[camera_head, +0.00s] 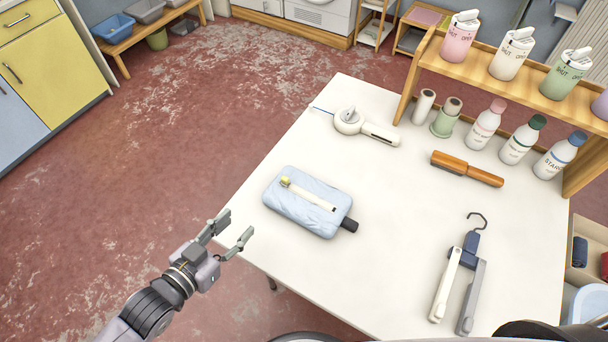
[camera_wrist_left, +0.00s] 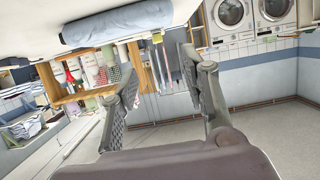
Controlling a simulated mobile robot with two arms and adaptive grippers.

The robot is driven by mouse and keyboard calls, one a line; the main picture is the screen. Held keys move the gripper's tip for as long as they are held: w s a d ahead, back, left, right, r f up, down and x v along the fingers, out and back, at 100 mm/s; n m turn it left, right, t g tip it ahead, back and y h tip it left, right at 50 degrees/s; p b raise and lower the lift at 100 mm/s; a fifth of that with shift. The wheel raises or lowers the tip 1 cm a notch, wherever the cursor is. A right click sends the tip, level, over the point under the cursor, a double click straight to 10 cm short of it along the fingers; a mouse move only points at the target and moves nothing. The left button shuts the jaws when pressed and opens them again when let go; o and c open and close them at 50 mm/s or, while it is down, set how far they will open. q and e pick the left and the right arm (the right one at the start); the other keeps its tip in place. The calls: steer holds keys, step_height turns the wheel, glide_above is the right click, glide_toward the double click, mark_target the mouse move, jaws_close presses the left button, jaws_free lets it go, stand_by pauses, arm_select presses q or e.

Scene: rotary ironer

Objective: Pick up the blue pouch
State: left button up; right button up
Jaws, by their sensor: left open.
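The blue pouch (camera_head: 326,217) lies flat near the left edge of the white table (camera_head: 390,255). A white stick-like tool with a yellow end (camera_head: 305,193) lies across its top, and a dark tab (camera_head: 349,225) sticks out at its right end. My left gripper (camera_head: 233,230) is open and empty, to the left of the pouch and apart from it, off the table's left edge. In the left wrist view its two spread fingers (camera_wrist_left: 161,88) have nothing between them; a rounded blue shape (camera_wrist_left: 118,22) at the top looks like the pouch. My right gripper does not show.
A white handheld device (camera_head: 366,128) lies behind the pouch. An orange-brown tool (camera_head: 467,169) and a grey-white hinged tool with a hook (camera_head: 460,270) lie to the right. Bottles stand by the wooden shelf (camera_head: 445,62). Bare tabletop surrounds the pouch.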

arm_select(q)
steer(key=r, duration=0.1)
steer(key=p, duration=0.1)
glide_toward(283, 180)
steer(key=x, duration=0.2)
steer(key=shift+w+f, duration=0.1)
steer(key=shift+w, duration=0.15)
steer(key=shift+p+x, duration=0.5)
steer(key=shift+x, duration=2.45)
steer(key=shift+s+d, duration=0.1)
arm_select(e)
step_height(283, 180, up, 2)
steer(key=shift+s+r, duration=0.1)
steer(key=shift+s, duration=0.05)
arm_select(q)
steer(key=shift+c, duration=0.4)
jaws_close()
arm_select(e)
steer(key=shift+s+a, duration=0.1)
